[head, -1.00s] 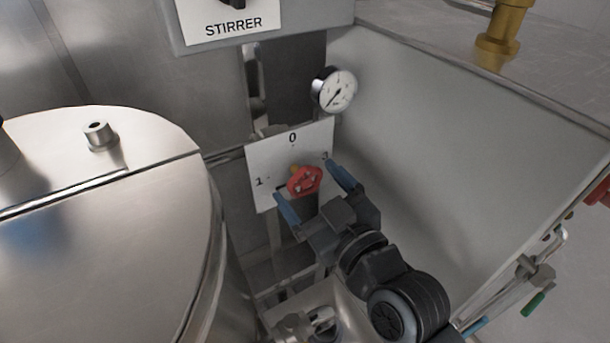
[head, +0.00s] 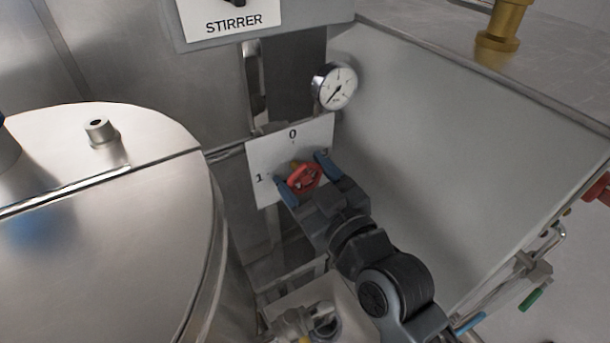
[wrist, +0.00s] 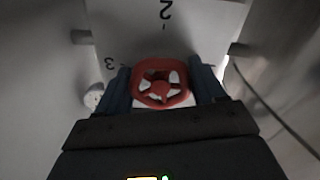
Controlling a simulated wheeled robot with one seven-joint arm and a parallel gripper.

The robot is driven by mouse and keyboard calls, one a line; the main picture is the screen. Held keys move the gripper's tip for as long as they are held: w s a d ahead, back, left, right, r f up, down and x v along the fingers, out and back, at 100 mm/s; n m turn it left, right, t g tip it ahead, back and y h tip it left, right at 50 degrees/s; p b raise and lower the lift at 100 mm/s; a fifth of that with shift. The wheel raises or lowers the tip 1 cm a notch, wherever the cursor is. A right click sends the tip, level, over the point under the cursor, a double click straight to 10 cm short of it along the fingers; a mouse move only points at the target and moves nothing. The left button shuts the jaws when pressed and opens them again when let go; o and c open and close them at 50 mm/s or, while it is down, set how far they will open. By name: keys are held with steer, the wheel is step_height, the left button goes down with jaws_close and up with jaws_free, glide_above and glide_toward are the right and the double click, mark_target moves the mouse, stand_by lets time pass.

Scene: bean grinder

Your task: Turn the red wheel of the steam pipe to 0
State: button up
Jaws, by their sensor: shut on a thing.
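The red wheel (head: 304,175) sits in front of a white number plate (head: 266,158). In the head view, 0 shows at the plate's top and 1 at its left. A small yellow part shows just above the wheel. My gripper (head: 307,179) is shut on the wheel, with one blue finger on each side. In the wrist view, the red wheel (wrist: 160,84) lies between the two fingers. A 2 and a 3 show on the plate there. The wheel's exact setting cannot be told.
A round pressure gauge (head: 335,87) is above the plate. A large steel vessel (head: 110,240) stands to the left. A pale wall panel (head: 450,170) is to the right. The STIRRER sign (head: 234,21) is above.

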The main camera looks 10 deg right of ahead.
steer(key=shift+f, duration=0.1)
steer(key=shift+c, duration=0.4)
steer(key=shift+m, duration=0.5)
steer(key=m+p, duration=0.1)
steer(key=m, duration=0.2)
steer(key=m+p, duration=0.2)
steer(key=m, duration=0.3)
steer(key=shift+s+a+p, duration=0.1)
steer(key=shift+p, duration=0.25)
steer(key=m+p, duration=0.2)
steer(key=m, duration=0.3)
steer(key=shift+m+p, duration=0.65)
steer(key=shift+m, duration=1.25)
steer(key=o, duration=1)
